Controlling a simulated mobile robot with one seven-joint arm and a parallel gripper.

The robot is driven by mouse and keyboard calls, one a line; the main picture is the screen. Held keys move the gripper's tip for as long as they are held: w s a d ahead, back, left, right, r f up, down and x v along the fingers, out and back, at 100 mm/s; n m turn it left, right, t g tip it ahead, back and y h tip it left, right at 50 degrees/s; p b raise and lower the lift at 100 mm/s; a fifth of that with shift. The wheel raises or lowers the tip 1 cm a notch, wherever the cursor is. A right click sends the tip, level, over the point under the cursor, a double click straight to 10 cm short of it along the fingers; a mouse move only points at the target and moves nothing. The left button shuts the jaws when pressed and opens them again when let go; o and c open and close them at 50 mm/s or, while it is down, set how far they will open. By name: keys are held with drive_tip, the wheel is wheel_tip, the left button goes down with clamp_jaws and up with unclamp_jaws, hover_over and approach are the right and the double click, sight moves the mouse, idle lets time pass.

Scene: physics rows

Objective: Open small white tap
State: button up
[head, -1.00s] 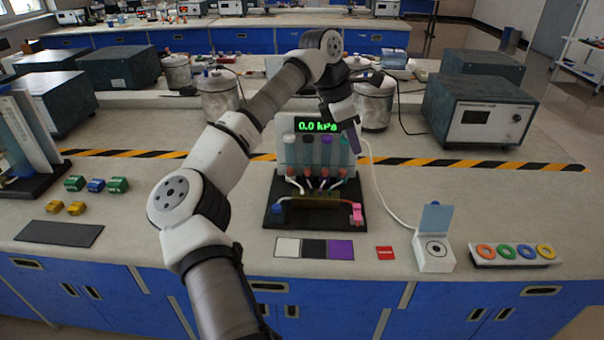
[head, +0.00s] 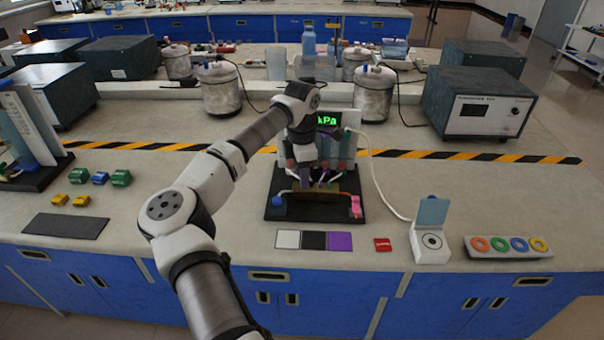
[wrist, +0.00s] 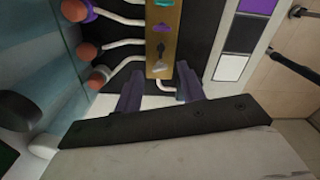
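The apparatus (head: 338,160) stands on a black base (head: 330,213). Its brass manifold (wrist: 153,20) carries a row of small coloured taps, fed by white tubes. A small pale white tap (wrist: 160,69) sits at the manifold's lower end in the wrist view, beside a black tap (wrist: 160,49) and a purple tap (wrist: 160,28). My gripper (wrist: 158,88) is open, its two dark purple fingers apart just below the pale tap, with a white tube visible between them. Whether the fingers touch anything cannot be told. In the head view my wrist largely hides the gripper and taps.
White, black and purple cards (head: 314,240) lie in front of the base. Reddish knobs (wrist: 86,51) stand close to the manifold.

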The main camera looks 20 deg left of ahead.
drive_tip(key=shift+f, duration=0.75)
clamp_jaws()
drive_tip(key=shift+n, duration=0.8)
unclamp_jaws()
drive_tip(key=shift+r, duration=0.1)
wheel_tip(320, 180, up, 14)
drive_tip(key=b, duration=0.2)
drive_tip(key=shift+b, duration=0.3)
